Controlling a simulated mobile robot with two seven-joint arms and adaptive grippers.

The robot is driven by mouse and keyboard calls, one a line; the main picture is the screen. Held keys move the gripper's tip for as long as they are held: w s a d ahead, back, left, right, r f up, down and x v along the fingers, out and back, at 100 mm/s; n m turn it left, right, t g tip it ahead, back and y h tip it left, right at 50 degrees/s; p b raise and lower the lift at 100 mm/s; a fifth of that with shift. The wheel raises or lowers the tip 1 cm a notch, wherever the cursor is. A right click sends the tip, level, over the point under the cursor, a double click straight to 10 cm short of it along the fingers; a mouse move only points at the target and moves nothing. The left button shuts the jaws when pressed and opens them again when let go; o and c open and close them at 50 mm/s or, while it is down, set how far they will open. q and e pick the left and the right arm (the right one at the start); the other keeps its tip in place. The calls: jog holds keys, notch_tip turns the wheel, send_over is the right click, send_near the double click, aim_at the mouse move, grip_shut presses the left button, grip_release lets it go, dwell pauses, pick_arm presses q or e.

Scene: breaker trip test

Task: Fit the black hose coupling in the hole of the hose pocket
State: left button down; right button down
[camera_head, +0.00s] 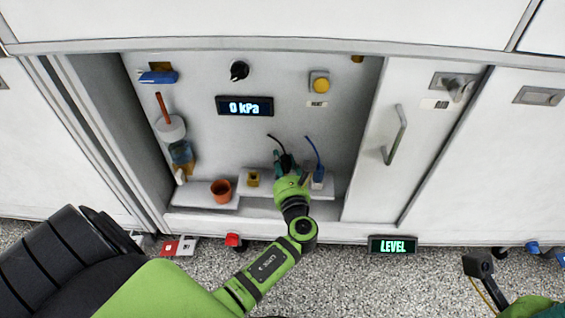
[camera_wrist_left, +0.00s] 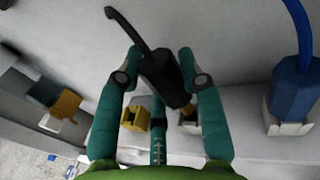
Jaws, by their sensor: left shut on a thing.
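My left gripper (camera_head: 287,163) is shut on the black hose coupling (camera_wrist_left: 160,76), with one teal finger on each side of it. The coupling is tilted, its black hose bending up and its brass-coloured tip pointing down to the right in the left wrist view. A white pocket with a dark opening (camera_wrist_left: 189,127) lies just below the tip on the ledge. It looks like the hose pocket; whether the tip touches it I cannot tell. In the head view the gripper hides this pocket.
A blue coupling (camera_wrist_left: 292,88) with a blue hose stands in a white holder to the right. A yellow block with a hole (camera_wrist_left: 135,118) is to the left. An orange cup (camera_head: 222,190) stands on the ledge. A door with a handle (camera_head: 395,135) is at the right.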

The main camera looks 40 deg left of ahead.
pick_arm(q)
jog(key=shift+p, duration=0.5)
dwell(0.6)
jog(key=shift+f+b, duration=0.55)
jog(key=shift+f, duration=0.2)
jog(key=c, duration=0.7)
grip_release()
jog(key=shift+s, duration=0.1)
jog(key=v, duration=1.2)
